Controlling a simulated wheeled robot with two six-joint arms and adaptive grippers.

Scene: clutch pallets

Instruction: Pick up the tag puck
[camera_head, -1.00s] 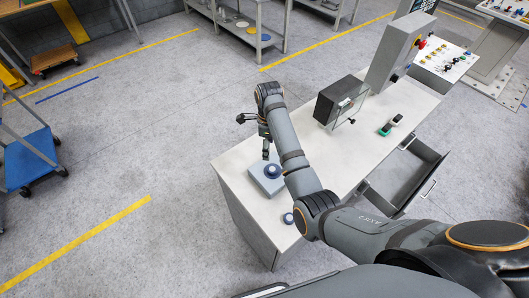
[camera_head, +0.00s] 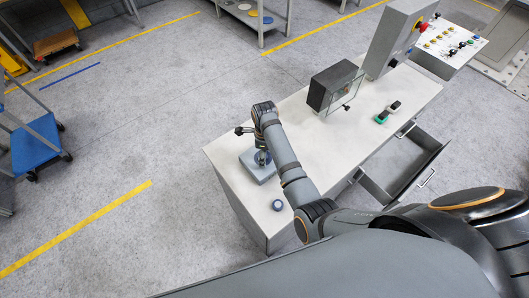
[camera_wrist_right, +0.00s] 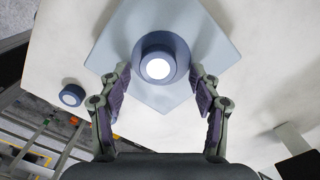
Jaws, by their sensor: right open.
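A dark blue round puck with a white disc on top (camera_wrist_right: 158,66) stands on a grey-blue square block (camera_wrist_right: 195,25) in the right wrist view. In the head view the block (camera_head: 264,174) lies near the left end of the bench, its puck mostly hidden by my gripper. A smaller blue puck (camera_head: 278,205) sits apart on the bench, also in the wrist view (camera_wrist_right: 72,95). I cannot tell which one is the tag puck. My right gripper (camera_wrist_right: 160,85) is open above the block, its fingers at either side of the puck. My left gripper is not in view.
The pale bench top (camera_head: 309,150) carries a black box with a clear panel (camera_head: 333,88), green and dark small items (camera_head: 388,113), and a grey control cabinet (camera_head: 390,40). An open drawer (camera_head: 405,165) juts from the bench's right side.

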